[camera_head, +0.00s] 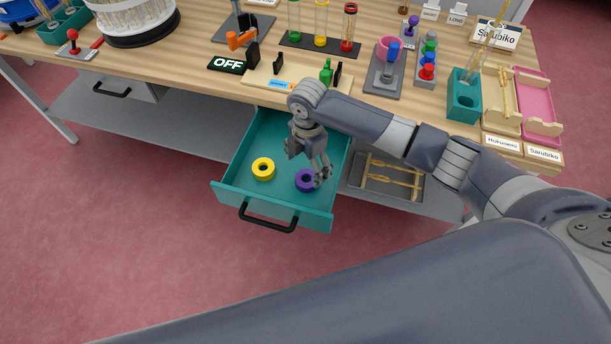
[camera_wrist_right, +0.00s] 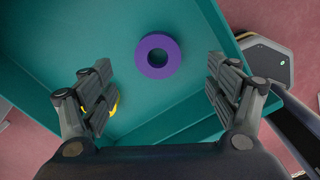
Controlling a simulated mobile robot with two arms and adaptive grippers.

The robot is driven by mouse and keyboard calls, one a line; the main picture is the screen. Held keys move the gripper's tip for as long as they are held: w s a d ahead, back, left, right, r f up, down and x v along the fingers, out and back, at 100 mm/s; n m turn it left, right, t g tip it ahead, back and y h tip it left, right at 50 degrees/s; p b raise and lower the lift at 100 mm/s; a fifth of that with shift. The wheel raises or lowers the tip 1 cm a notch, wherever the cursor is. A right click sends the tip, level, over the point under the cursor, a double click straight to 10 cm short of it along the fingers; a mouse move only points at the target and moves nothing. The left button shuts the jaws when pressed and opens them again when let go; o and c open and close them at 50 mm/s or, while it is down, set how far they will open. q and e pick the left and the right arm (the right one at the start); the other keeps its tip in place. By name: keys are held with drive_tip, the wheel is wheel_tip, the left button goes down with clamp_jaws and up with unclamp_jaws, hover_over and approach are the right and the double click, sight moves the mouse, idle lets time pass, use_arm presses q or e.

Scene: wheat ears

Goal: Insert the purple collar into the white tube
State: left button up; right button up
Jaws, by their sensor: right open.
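The purple collar (camera_head: 299,182) is a thick ring lying flat on the floor of the open teal drawer (camera_head: 283,207), on its right side in the head view. My right gripper (camera_head: 309,167) is over the drawer, just above the collar and partly hiding it. In the right wrist view the collar (camera_wrist_right: 158,73) lies below and between the two spread fingers, touching neither. The right gripper (camera_wrist_right: 160,84) is open and empty. I cannot clearly pick out a white tube in either view. My left gripper is out of view.
A yellow ring (camera_head: 263,169) lies left in the drawer; it also shows behind a finger in the wrist view (camera_wrist_right: 113,103). The drawer walls stand close around. The table (camera_head: 190,62) above carries racks, colored tubes (camera_head: 321,25), an OFF sign (camera_head: 227,65) and trays.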

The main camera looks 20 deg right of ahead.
wheel_tip(320, 180, down, 2)
drive_tip(key=shift+f, duration=0.2)
wheel_tip(320, 180, down, 4)
drive_tip(key=shift+w+f, duration=0.15)
drive_tip(key=c, duration=0.8)
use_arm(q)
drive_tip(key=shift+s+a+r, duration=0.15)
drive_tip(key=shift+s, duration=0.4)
use_arm(e)
drive_tip(key=shift+c, duration=0.4)
